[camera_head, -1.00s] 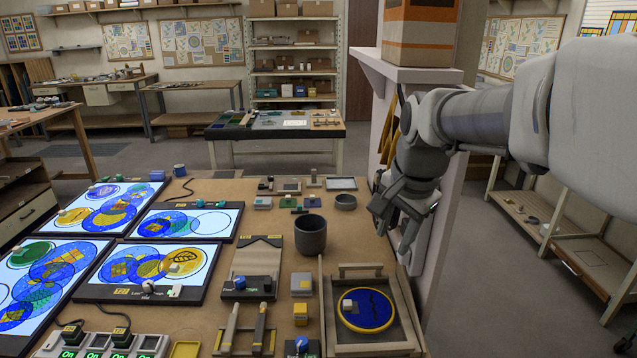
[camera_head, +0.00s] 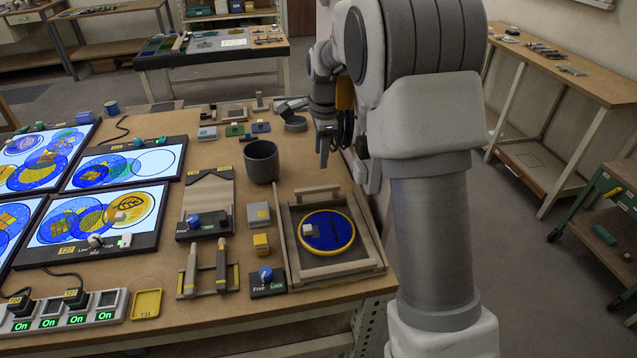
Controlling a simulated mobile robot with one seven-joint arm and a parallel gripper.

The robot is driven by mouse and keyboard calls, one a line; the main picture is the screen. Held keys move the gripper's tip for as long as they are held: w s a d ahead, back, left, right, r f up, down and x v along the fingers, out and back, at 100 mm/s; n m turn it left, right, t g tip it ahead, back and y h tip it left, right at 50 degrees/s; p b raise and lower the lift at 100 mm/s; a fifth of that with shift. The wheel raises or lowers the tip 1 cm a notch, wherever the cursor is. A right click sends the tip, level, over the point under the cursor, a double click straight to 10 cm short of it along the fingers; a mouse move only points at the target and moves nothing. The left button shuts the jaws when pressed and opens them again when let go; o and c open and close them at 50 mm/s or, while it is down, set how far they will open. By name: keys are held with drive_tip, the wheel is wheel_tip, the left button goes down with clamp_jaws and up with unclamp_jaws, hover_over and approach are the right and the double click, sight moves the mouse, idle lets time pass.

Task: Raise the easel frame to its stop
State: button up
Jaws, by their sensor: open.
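A wooden frame (camera_head: 286,240), which looks like the easel frame, lies low at the table's front right edge. A blue disc (camera_head: 322,240) with a yellow rim and a small pale block on it lies inside. A bar (camera_head: 318,192) runs along the frame's far side. A blue knob (camera_head: 265,274) on a dark base marked Free and Lock sits to the frame's left. My gripper (camera_head: 324,152) is open, fingers down, beyond the frame's far side and apart from it. My arm partly hides the area behind it.
A dark cup (camera_head: 262,162) stands left of my gripper. A grey block (camera_head: 258,214) and a yellow block (camera_head: 261,244) sit left of the frame. Lit panels (camera_head: 172,158) fill the table's left.

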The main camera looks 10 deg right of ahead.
sight(319, 190)
drive_tip(key=f, duration=0.4)
drive_tip(key=w+f, duration=0.1)
drive_tip(key=f, duration=0.3)
drive_tip(key=w+f, duration=0.1)
drive_tip(key=f, duration=0.3)
drive_tip(key=shift+w, duration=0.2)
clamp_jaws()
idle(0.9)
